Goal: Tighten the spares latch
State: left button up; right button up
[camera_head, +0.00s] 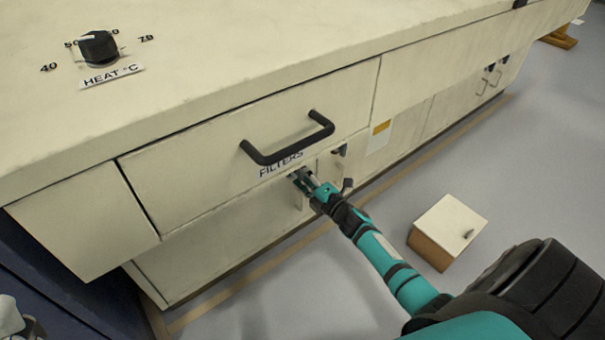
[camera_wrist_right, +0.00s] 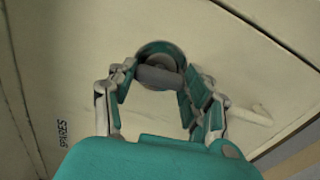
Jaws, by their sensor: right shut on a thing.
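The spares latch (camera_wrist_right: 160,76) is a round, teal-rimmed fitting with a grey bar across it, on a cream cabinet front. The SPARES label (camera_wrist_right: 63,133) shows left of it in the right wrist view. My right gripper (camera_wrist_right: 158,88) is shut on the latch's grey bar, one finger at each side. In the head view my right gripper (camera_head: 302,180) is against the cabinet front below the FILTERS drawer (camera_head: 225,150) and hides most of the latch. A light grey part at the lower left edge (camera_head: 14,318) seems to be my left gripper, mostly cut off.
The black drawer handle (camera_head: 288,146) sticks out just above my right gripper. A heat knob (camera_head: 98,48) is on the cabinet top. A small cream-topped box (camera_head: 447,226) stands on the floor to the right.

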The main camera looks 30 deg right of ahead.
jog(key=shift+m, duration=0.4)
jog(key=o, duration=1.2)
jog(key=shift+s, duration=0.1)
jog(key=shift+s+d+f, duration=0.1)
jog(key=shift+s, duration=0.25)
jog(key=s, duration=0.7)
jog(key=s+d, duration=0.1)
jog(key=s, duration=0.3)
jog(key=shift+a, duration=0.1)
